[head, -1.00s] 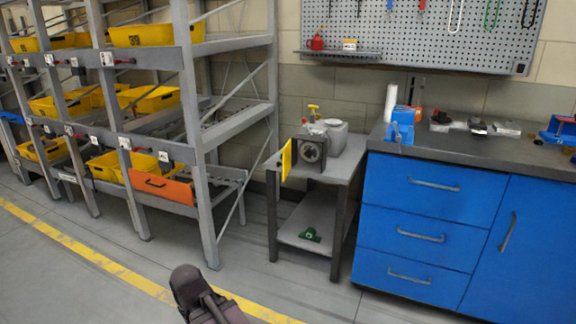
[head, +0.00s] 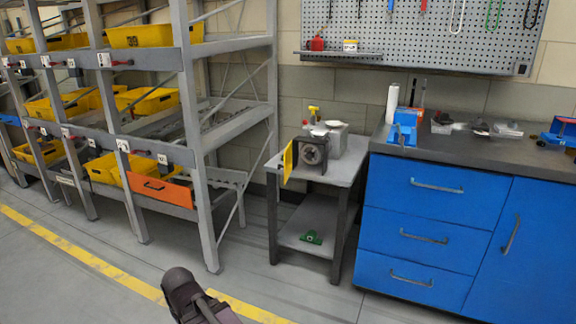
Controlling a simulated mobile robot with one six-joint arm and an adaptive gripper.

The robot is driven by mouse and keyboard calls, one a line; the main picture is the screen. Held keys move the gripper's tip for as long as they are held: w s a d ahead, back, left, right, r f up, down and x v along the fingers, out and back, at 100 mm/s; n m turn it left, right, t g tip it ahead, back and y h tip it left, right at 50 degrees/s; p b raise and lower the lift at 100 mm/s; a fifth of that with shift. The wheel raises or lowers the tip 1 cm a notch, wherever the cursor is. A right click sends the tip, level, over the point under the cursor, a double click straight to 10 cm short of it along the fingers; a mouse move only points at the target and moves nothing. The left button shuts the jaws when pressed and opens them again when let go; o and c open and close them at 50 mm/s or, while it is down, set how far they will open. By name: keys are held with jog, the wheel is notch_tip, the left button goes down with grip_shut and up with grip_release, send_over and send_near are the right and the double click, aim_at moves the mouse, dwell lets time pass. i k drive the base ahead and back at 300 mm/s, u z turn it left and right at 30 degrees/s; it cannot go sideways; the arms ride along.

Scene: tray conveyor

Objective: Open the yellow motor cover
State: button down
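The yellow motor cover (head: 289,160) is a flat panel standing upright at the left front of a dark boxy motor unit (head: 314,154) with a round face. It looks swung out to the left of the unit, with the round face exposed. The unit sits on a small grey side table (head: 343,170) between the shelf rack and the blue cabinet. A dark part of my own arm (head: 193,297) shows at the bottom edge, well short of the table. My gripper's fingers cannot be made out.
A grey rack (head: 193,120) with yellow bins and an orange drawer front (head: 160,190) stands at left. A blue cabinet (head: 430,185) stands at right. A green part (head: 312,237) lies on the table's lower shelf. The floor in front is clear.

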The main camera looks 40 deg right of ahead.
aim_at(287, 167)
jog(key=z, duration=0.05)
jog(key=i, duration=0.9)
jog(key=z, duration=0.45)
